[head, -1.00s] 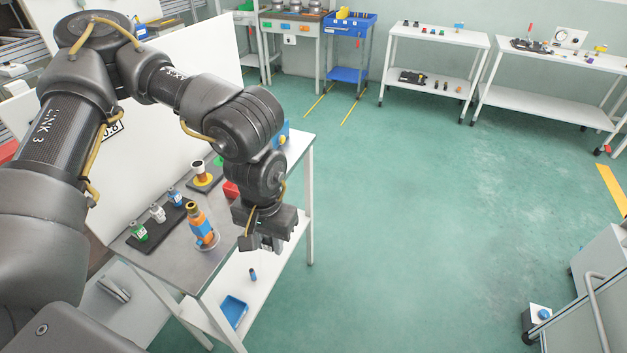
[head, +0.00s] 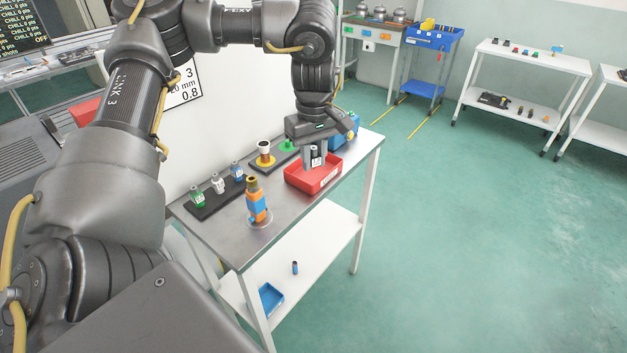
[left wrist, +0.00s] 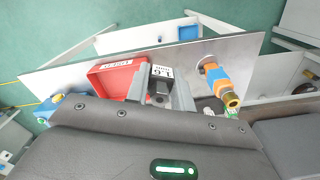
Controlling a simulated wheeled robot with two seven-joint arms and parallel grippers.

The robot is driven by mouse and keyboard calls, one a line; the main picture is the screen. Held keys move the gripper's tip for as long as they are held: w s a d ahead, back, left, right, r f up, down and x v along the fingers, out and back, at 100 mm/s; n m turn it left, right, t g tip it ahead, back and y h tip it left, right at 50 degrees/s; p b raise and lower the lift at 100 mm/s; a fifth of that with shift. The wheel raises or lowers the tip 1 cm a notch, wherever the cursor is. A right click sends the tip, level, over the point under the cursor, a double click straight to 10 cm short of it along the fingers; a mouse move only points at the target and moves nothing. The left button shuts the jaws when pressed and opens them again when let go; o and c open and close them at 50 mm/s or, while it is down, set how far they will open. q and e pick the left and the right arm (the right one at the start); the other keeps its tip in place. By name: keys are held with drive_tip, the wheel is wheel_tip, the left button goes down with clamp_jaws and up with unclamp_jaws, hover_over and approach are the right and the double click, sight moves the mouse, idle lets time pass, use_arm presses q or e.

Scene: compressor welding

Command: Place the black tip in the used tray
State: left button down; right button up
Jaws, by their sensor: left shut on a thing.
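My left gripper (head: 315,156) points down over the red tray (head: 327,183) on the metal-topped table. It is shut on the black tip (left wrist: 160,86), which shows between the fingers (left wrist: 160,78) in the left wrist view with a white label on it. In the head view the fingers mostly hide the tip. The held tip appears above the tray's inside, near its back; its exact height is hard to tell. The red tray (left wrist: 104,83) also shows in the left wrist view, beside the fingers, with a white label on its wall. My right gripper is out of view.
An orange and blue torch (head: 257,203) stands on a round base in front. A dark rack (head: 208,204) with green, white and blue-marked tips lies to the left. A spool (head: 265,151) and a blue box (head: 343,135) are behind. A blue bin (head: 267,297) is on the lower shelf.

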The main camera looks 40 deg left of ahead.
use_arm(q)
drive_tip(key=shift+w+a, duration=0.2)
drive_tip(key=shift+w, duration=0.05)
drive_tip(key=w+a+f+p, duration=0.2)
drive_tip(key=w+a+f, duration=0.1)
drive_tip(key=w+a, duration=0.25)
drive_tip(key=p, duration=0.1)
hover_over(314, 174)
drive_tip(key=f, duration=0.5)
drive_tip(key=shift+s+d+f, duration=0.25)
drive_tip(key=shift+s+f, duration=0.05)
drive_tip(key=shift+s, duration=0.05)
drive_tip(key=shift+w+a+f+p, duration=0.35)
drive_tip(key=shift+w+f, duration=0.05)
drive_tip(key=shift+f, duration=0.25)
wheel_tip(314, 174, down, 2)
drive_tip(key=shift+f+p, duration=0.1)
drive_tip(key=shift+p, duration=0.5)
drive_tip(key=shift+f, duration=0.45)
